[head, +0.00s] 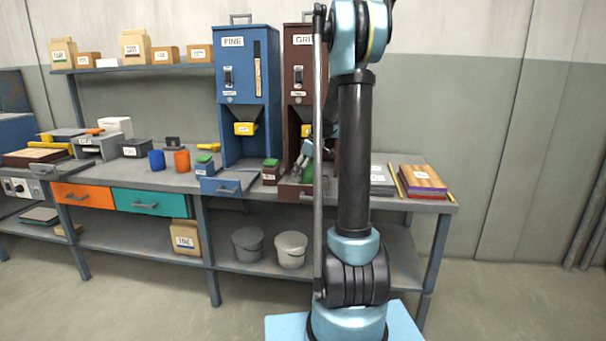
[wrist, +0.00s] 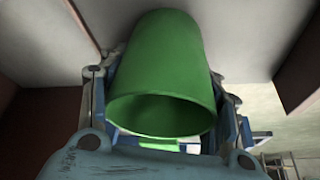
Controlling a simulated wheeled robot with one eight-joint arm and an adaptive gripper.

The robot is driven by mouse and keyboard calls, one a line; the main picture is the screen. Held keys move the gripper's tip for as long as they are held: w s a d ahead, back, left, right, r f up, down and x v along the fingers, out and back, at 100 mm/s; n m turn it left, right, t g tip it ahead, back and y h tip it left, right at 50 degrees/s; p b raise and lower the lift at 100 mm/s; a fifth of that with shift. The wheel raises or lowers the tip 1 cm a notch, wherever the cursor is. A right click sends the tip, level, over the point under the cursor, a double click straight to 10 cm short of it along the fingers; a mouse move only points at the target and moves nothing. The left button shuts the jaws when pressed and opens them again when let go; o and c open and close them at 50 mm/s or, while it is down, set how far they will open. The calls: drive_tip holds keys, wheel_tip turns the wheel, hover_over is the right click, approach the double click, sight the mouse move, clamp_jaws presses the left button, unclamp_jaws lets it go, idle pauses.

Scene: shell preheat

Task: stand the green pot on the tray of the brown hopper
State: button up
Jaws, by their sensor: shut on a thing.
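The brown hopper (head: 298,75), labelled with letters starting "GRI", stands at the back of the bench, partly hidden behind my arm. Its brown tray (head: 288,190) sits at its foot. The green pot (wrist: 165,65) fills the middle of the wrist view with its open mouth towards the camera. My gripper (wrist: 163,95) is shut on it, with a finger on each side. In the head view a small part of the green pot (head: 308,173) shows just over the tray, beside my arm. I cannot tell whether it touches the tray.
The blue hopper (head: 248,80) labelled "FINE" stands to the left, with its blue tray (head: 222,187) below. A small brown box with a green top (head: 270,172) stands left of the brown tray. Grey and wooden boards (head: 422,178) lie to the right of my arm.

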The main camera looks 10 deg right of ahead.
drive_tip(key=o, duration=1.2)
drive_tip(key=v, duration=1.1)
drive_tip(key=s+a+m, duration=0.2)
drive_tip(key=s, duration=1)
drive_tip(key=s+f+m+h, duration=0.1)
drive_tip(key=s+f, duration=0.4)
drive_tip(key=s, duration=0.5)
drive_tip(key=s+f+m+h, duration=0.1)
drive_tip(key=s+f+m, duration=0.3)
drive_tip(key=s, duration=0.6)
drive_tip(key=s+f+m+h, duration=0.1)
drive_tip(key=s+f+m, duration=0.1)
drive_tip(key=s+f, duration=0.5)
drive_tip(key=s, duration=0.3)
drive_tip(key=shift+s+d+f+m+g, duration=0.2)
drive_tip(key=shift+f+m+g, duration=0.1)
drive_tip(key=shift+m, duration=0.1)
